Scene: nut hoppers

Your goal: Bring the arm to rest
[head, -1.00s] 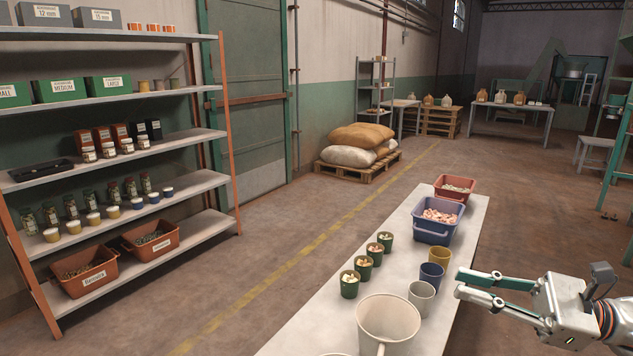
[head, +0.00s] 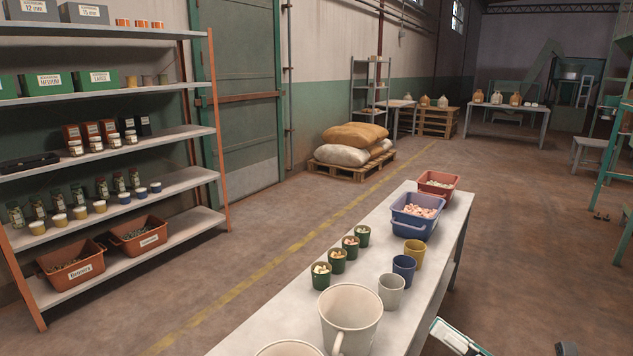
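My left gripper is not in view.
The table carries large pale mugs (head: 350,318), several green cups (head: 337,261), grey (head: 391,292), blue (head: 404,268) and yellow (head: 414,254) cups, a blue bin (head: 415,228) and a red bin (head: 437,193). A shelf rack (head: 215,130) stands left.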

